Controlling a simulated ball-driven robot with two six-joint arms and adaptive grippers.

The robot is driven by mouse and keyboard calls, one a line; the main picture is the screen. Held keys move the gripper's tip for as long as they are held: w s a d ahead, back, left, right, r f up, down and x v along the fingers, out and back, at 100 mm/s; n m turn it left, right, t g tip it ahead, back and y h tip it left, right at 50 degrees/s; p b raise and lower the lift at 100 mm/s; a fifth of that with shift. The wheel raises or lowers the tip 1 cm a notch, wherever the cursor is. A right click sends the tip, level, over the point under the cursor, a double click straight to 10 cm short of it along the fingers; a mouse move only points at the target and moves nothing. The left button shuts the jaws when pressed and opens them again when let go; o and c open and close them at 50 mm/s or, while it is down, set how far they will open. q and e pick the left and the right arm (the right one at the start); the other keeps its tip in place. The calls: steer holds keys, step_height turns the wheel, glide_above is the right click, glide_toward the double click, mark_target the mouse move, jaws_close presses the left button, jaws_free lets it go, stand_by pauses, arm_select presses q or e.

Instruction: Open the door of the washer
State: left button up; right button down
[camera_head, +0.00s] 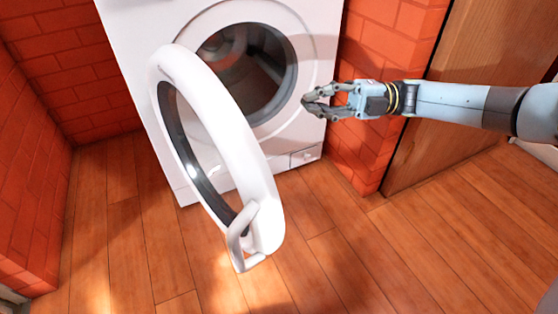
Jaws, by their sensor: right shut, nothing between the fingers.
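A white front-loading washer (318,62) stands against the brick wall. Its round door (232,139) is swung wide open toward me, hinged on the left side. A white handle (236,243) sits at the door's free lower end. The dark drum opening (262,80) is uncovered. My right gripper (309,105) is in front of the washer's right side, beside the opening and apart from the door and handle. Its fingers are closed with nothing between them. My left gripper is out of the picture.
Orange-red brick walls stand left (30,150) and behind. A brown wooden panel (455,110) stands at the right, behind my right arm. The wooden floor (330,250) in front of the washer is clear.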

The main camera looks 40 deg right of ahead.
mark_target(261, 161)
steer(key=s+n+g+y+b, duration=0.1)
steer(key=s+n+g+b, duration=0.2)
steer(key=s+n+g, duration=0.4)
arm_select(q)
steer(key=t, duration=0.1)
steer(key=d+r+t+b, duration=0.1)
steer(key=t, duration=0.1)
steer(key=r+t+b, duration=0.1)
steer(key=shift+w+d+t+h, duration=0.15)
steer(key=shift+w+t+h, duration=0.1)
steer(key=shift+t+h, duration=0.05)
arm_select(e)
steer(key=shift+n+g, duration=0.4)
steer(key=shift+g, duration=0.5)
steer(key=a, duration=1.4)
steer(key=shift+w+a+r, duration=0.3)
steer(key=shift+a, duration=0.1)
